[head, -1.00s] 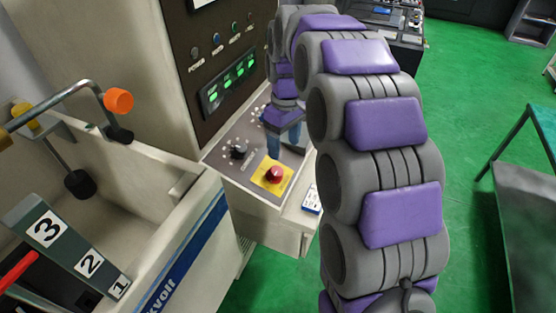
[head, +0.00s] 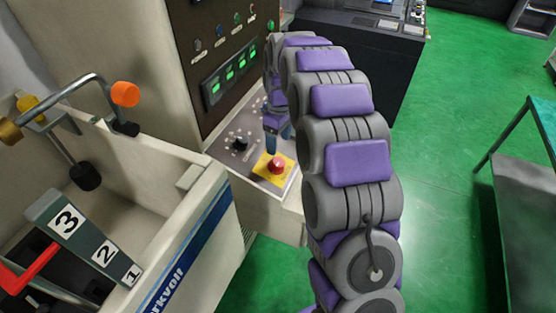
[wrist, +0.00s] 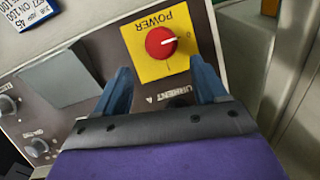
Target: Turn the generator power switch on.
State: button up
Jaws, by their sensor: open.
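The generator power switch (head: 277,166) is a red round knob on a yellow plate (head: 262,166), on the sloped control panel. The wrist view shows the knob (wrist: 160,42) upside down, with "POWER" printed on the plate. Its white mark points right, towards a "0"; an "I" mark sits below the knob. My gripper (wrist: 162,72) is open and empty. Its two blue fingers are apart, with the tips just below and to either side of the knob in that view. In the head view, my gripper (head: 277,140) is over the panel, partly hidden by my arm.
A black knob (head: 240,143) stands on the panel left of the switch. Green displays (head: 229,69) are on the upright cabinet face. A dark console (head: 365,50) stands behind. Green floor (head: 450,130) is free at right.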

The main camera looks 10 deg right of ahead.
aim_at(278, 161)
jog(key=f, duration=0.4)
jog(key=f+b, duration=0.1)
jog(key=f, duration=0.3)
jog(key=shift+s+a+f, duration=0.1)
jog(key=shift+s+f, duration=0.1)
jog(key=shift+f, duration=0.05)
jog(key=shift+a, duration=0.1)
jog(key=shift+c, duration=0.3)
jog(key=shift+c, duration=0.9)
jog(key=c, duration=0.8)
